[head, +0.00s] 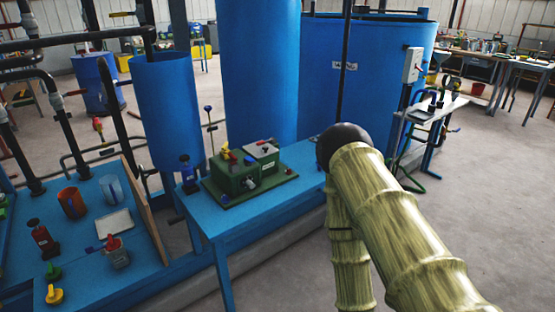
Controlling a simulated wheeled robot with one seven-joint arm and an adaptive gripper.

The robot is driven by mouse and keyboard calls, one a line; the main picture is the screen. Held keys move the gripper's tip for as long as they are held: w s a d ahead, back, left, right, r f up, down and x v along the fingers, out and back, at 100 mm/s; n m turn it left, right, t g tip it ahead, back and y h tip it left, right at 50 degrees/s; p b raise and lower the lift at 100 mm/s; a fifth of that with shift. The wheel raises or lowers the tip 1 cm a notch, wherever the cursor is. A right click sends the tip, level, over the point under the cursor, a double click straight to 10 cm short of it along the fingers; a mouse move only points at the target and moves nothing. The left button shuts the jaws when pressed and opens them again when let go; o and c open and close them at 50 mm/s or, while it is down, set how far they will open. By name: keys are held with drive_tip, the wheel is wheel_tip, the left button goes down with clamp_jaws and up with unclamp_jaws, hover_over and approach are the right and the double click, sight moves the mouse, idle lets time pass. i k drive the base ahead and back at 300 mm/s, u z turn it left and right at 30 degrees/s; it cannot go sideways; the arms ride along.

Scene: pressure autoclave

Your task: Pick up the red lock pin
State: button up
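A green box-like device (237,180) with a pale grey top part sits on a small blue table (250,214). Small coloured fittings stand on it, among them a yellow one (224,151) and a small red one (233,156). I cannot tell whether this red piece is the lock pin; it is too small to make out. A red-topped grey fitting (115,253) stands on the blue bench at the left. My arm, with pale green-yellow bamboo-like links and a dark round joint, rises at the right of the table. My gripper is not visible.
The blue bench (105,281) holds an orange cup (72,203), a blue-grey cup (112,189), a white tray (114,224) and a dark red bottle (42,238). Big blue tanks (258,75) stand behind the table. Grey floor (480,190) is open at the right.

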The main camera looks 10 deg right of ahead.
sight(234, 158)
drive_tip(key=u, duration=0.45)
drive_tip(key=i, duration=1.35)
drive_tip(key=z, duration=0.25)
